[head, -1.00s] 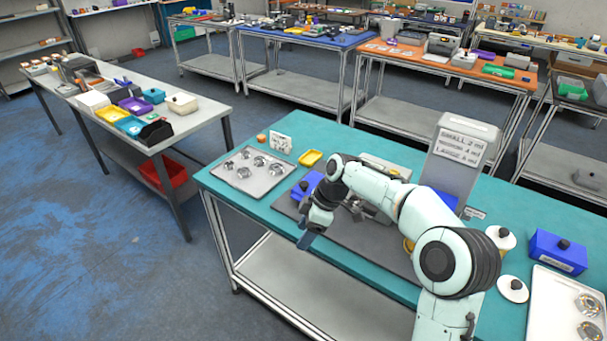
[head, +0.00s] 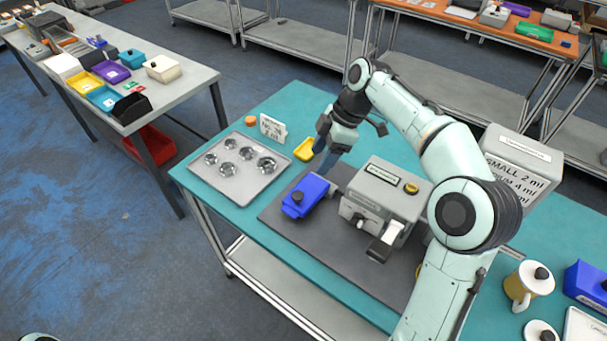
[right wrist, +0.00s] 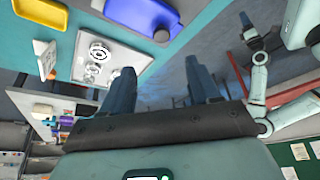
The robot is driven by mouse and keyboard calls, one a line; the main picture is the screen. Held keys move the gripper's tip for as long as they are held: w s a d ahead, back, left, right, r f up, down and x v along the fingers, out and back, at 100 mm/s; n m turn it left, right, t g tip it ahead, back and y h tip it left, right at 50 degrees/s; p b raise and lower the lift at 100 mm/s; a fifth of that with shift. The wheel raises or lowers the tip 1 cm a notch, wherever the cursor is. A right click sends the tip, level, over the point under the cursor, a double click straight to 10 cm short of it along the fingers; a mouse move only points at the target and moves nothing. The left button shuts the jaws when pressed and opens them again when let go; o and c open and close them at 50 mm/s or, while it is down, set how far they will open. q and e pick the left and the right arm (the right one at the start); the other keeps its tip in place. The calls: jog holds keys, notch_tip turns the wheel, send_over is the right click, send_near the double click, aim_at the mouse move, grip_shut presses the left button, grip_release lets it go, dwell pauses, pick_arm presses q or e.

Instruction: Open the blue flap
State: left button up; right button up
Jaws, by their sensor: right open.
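The blue flap (head: 307,194) is a blue cover with a dark knob, on the dark mat left of a grey machine (head: 386,201). It lies low and looks closed. It also shows at the top of the right wrist view (right wrist: 142,14). My right gripper (head: 324,167) is just above and behind the flap, fingers pointing down; no contact is clear. The right wrist view shows its two fingers (right wrist: 159,68) apart with nothing between them. A pale arm of mine at the right of that view ends in a dark part, perhaps my left gripper (right wrist: 247,27); its jaws are unclear.
A metal tray with several round metal parts (head: 223,184) lies left of the flap. A yellow dish (head: 304,150) and a small sign (head: 272,128) stand behind. A large grey labelled box (head: 522,165) and a yellow-and-white jug (head: 527,281) are to the right.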

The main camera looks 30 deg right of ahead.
jog(key=b, duration=0.1)
send_near(298, 195)
jog(key=x, duration=0.6)
jog(key=shift+f, duration=0.35)
pick_arm(q)
jog(key=shift+s+f, duration=0.9)
pick_arm(e)
jog(key=shift+x, duration=0.8)
jog(key=shift+w+a, duration=0.1)
jog(key=shift+w, duration=0.05)
jog(key=shift+c, duration=0.2)
